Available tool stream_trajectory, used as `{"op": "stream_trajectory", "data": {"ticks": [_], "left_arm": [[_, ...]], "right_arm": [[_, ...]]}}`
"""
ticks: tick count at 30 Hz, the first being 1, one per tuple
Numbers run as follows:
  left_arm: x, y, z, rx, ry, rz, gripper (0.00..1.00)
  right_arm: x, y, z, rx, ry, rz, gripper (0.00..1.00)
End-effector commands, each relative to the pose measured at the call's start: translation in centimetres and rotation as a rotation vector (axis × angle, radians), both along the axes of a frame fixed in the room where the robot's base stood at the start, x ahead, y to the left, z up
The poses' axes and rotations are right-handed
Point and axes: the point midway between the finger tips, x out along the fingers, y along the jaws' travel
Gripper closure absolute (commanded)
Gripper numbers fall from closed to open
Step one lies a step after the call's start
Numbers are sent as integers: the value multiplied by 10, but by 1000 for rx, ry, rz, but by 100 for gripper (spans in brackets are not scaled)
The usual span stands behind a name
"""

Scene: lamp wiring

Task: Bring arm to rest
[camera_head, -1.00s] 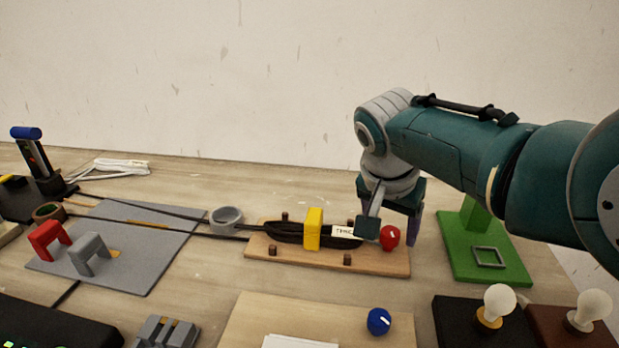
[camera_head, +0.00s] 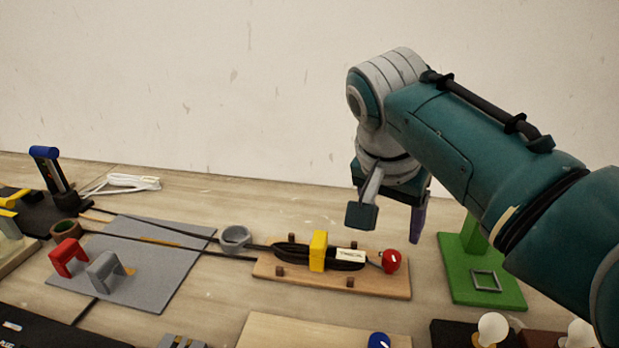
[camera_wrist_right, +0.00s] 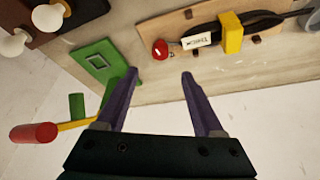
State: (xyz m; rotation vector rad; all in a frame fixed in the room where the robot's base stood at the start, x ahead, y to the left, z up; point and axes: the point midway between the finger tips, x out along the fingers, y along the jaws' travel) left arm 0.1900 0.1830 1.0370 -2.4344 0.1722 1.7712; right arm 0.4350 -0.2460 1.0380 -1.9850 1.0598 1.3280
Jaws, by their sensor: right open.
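My right gripper (camera_head: 390,222) is raised above the table's back right part, behind the wooden board (camera_head: 375,285). In the right wrist view its two purple fingers (camera_wrist_right: 160,77) stand apart with nothing between them. The board carries a dark cable bundle (camera_head: 290,252), a yellow clip (camera_head: 318,251), a white label and a red knob (camera_head: 391,261). The knob also shows in the right wrist view (camera_wrist_right: 159,49), beyond the fingertips and apart from them. My left gripper is not in view.
A green stand (camera_head: 480,275) is close to the right of my gripper. Bulbs (camera_head: 492,328) stand at the front right. A grey mat (camera_head: 150,290) with red and grey clips lies left.

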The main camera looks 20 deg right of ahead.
Motion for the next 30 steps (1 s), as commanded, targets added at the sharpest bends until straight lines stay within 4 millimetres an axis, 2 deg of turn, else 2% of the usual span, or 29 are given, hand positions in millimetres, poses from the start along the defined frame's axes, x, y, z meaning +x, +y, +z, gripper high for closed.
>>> {"op": "stream_trajectory", "data": {"ticks": [7, 11, 14, 15, 19, 24, 30], "left_arm": [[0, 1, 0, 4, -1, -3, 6], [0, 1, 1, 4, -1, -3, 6], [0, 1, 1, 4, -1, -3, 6], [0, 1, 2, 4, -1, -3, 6], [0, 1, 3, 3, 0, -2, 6], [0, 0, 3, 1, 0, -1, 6], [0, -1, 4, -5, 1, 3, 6]], "right_arm": [[-2, 0, -2, -1, 3, 9, 31], [-23, 0, -15, 1, 23, 92, 31], [-56, 3, -30, -2, 50, 238, 31], [-73, 5, -35, -3, 63, 312, 31], [-127, 18, -39, -4, 92, 559, 31], [-182, 36, -28, -3, 106, 820, 31], [-232, 56, -6, 2, 102, 1066, 31]]}}
